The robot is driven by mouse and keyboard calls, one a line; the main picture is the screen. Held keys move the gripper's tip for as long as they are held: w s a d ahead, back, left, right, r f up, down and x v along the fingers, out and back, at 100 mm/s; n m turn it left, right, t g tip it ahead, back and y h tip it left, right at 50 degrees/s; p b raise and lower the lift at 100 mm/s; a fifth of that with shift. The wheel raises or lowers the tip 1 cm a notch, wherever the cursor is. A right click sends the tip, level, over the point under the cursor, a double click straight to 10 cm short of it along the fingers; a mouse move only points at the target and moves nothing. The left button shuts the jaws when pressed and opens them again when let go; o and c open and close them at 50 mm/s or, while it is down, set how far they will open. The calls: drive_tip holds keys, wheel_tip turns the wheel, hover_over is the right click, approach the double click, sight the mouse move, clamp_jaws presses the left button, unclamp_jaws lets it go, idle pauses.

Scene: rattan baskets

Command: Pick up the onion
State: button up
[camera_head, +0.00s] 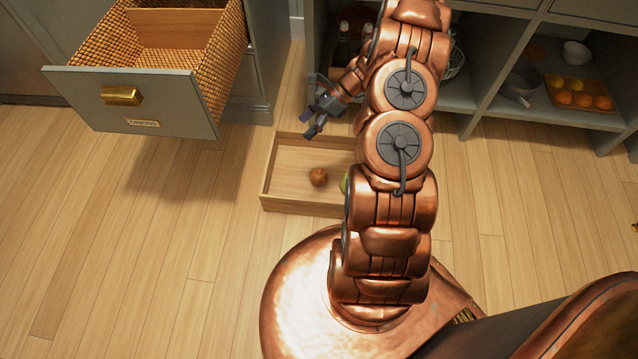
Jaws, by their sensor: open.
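A small round brown-orange thing, which looks like the onion (318,177), lies in a shallow wooden tray (283,207) on the floor. A green thing (344,184) lies to its right in the tray, mostly hidden behind my copper arm. My gripper (308,124) is open and empty. In the picture it is above the back edge of the tray, up and slightly left of the onion, apart from it. The right part of the tray is hidden by my arm.
A rattan-lined drawer (134,93) stands pulled out at the upper left. Open shelves at the back hold bottles (343,45), bowls (576,52) and a tray of orange and yellow produce (548,97). The wooden floor is clear left and right.

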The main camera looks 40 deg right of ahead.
drive_tip(key=s+d+f+m+t+b, duration=0.1)
drive_tip(key=d+f+m+b, duration=0.2)
drive_tip(key=f, duration=0.5)
drive_tip(key=d+f+m+t+b, duration=0.15)
drive_tip(key=d+f, duration=0.25)
drive_tip(key=f, duration=0.5)
drive_tip(key=m+t+b, duration=0.2)
drive_tip(key=m+b, duration=0.2)
drive_tip(key=m, duration=0.1)
approach(322, 175)
drive_tip(key=shift+g, duration=0.25)
drive_tip(key=w+f, duration=0.1)
drive_tip(key=w+a+f, duration=0.1)
drive_tip(key=f, duration=0.1)
drive_tip(key=shift+a+f, duration=0.1)
drive_tip(key=shift+f, duration=0.05)
drive_tip(key=shift+b+x, duration=1.15)
drive_tip(key=shift+x, duration=0.6)
drive_tip(key=shift+b+x, duration=1.15)
drive_tip(key=shift+x, duration=0.9)
drive_tip(key=shift+w, duration=0.15)
drive_tip(key=shift+f, duration=0.1)
drive_tip(key=c, duration=1)
drive_tip(key=shift+c, duration=0.2)
